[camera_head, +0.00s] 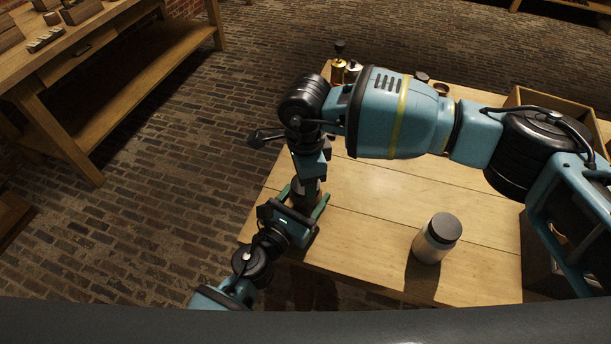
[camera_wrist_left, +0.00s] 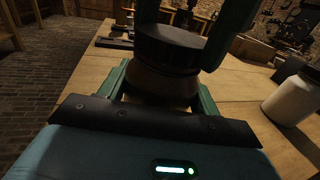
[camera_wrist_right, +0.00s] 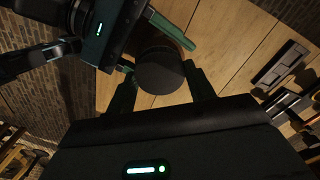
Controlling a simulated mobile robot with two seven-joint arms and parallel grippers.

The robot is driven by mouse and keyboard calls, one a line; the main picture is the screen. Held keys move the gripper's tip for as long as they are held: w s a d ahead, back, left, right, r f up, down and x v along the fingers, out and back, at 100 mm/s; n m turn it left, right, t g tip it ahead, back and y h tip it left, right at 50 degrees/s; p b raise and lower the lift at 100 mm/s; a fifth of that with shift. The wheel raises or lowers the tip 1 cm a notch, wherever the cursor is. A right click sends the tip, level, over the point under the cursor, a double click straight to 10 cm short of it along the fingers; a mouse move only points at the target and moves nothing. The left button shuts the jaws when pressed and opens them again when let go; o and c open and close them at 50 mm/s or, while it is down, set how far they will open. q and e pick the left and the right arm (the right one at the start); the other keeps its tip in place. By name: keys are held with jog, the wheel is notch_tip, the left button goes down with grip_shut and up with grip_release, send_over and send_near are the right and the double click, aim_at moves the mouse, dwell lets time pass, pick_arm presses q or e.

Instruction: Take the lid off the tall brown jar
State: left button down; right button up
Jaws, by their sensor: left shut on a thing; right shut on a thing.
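The brown jar (camera_wrist_left: 163,86) stands near the table's left edge, capped by a wide black lid (camera_wrist_left: 168,48). In the head view the jar (camera_head: 306,190) is mostly hidden by both grippers. My left gripper (camera_head: 308,203) is shut on the jar's body from the side, a finger on each side. My right gripper (camera_wrist_right: 162,84) comes from above and is shut on the black lid, which shows round in the right wrist view. In the left wrist view the lid is directly over the body, with no clear gap between them.
A pale jar with a dark lid (camera_head: 437,240) stands upright at the table's front right. Small bottles (camera_head: 344,70) stand at the back, partly behind my right arm. A wooden box (camera_head: 560,97) is at the right. The table (camera_head: 370,215) is bare between the two jars.

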jog(key=n, duration=0.6)
jog(key=shift+n, duration=0.3)
jog(key=n, duration=1.2)
jog(key=shift+n, duration=0.4)
jog(key=n, duration=0.5)
jog(key=shift+r+n, duration=0.1)
jog(key=shift+n, duration=0.2)
jog(key=shift+r, duration=0.1)
jog(key=shift+r, duration=1)
